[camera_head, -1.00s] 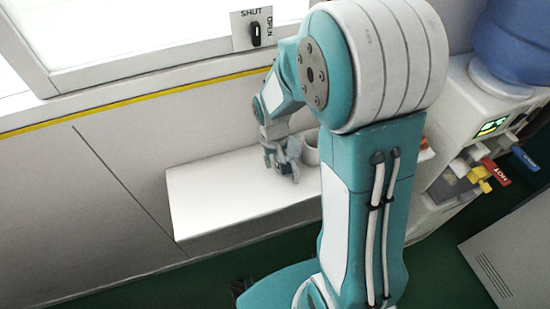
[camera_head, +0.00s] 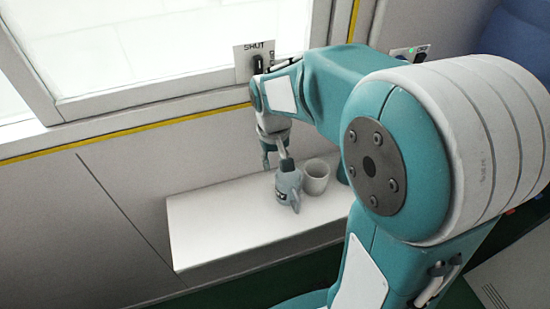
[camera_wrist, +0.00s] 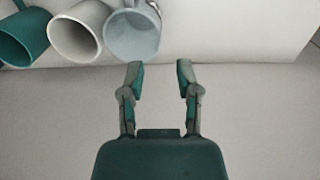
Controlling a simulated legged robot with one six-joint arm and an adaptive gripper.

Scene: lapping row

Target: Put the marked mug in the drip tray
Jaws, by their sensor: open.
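A blue-grey mug (camera_head: 288,181) with a small dark mark stands on a white shelf (camera_head: 215,225); it also shows in the wrist view (camera_wrist: 133,32). A white mug (camera_head: 317,178) stands just right of it in the head view and also shows in the wrist view (camera_wrist: 75,35). A teal mug (camera_wrist: 24,36) stands at the end of the row, mostly hidden by my arm in the head view. My gripper (camera_wrist: 160,76) is open and empty, fingertips beside the blue-grey mug in the wrist view. The drip tray is not visible.
A window with a SHUT sign and black catch (camera_head: 257,64) is behind my wrist. The blue water bottle (camera_head: 515,35) is at the upper right; my arm hides much of the dispenser. The shelf's left part is bare.

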